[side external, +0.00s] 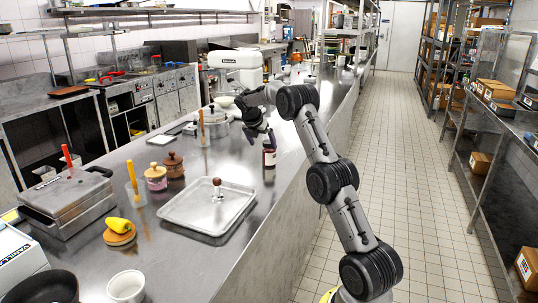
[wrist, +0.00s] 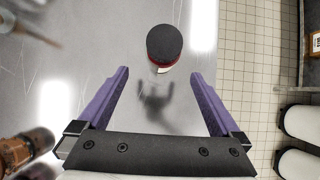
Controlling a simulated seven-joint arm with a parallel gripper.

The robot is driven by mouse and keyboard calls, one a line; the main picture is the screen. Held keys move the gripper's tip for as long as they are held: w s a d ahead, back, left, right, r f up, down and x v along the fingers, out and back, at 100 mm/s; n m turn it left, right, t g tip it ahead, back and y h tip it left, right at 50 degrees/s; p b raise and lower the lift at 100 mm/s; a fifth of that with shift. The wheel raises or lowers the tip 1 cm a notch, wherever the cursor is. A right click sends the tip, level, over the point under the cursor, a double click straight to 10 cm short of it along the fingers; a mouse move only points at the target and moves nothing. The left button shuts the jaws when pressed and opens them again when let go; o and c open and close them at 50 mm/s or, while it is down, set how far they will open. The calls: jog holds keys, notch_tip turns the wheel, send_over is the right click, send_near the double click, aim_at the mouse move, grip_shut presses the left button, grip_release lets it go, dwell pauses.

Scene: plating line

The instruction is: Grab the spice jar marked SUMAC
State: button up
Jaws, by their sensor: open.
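A small jar with a black top (wrist: 164,42) and a sliver of red and pale label stands on the steel counter, ahead of my fingers in the wrist view. In the side view a dark reddish jar with a pale label (side external: 269,157) stands upright near the counter's right edge. No lettering is readable on it, so I cannot tell whether it is marked SUMAC. My gripper (wrist: 159,73) is open and empty, its purple fingers spread apart. In the side view my gripper (side external: 261,134) hangs just above the jar.
The aisle floor (wrist: 258,80) lies right of the counter edge.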

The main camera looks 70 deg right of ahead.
aim_at(266, 150)
jog(key=x, duration=0.4)
jog(key=shift+d+f, duration=0.2)
jog(key=shift+f, duration=0.05)
jog(key=shift+x, duration=2.7)
jog(key=shift+s+d+r, duration=0.1)
jog(key=shift+s+d, duration=0.05)
jog(key=shift+r, duration=0.1)
grip_shut()
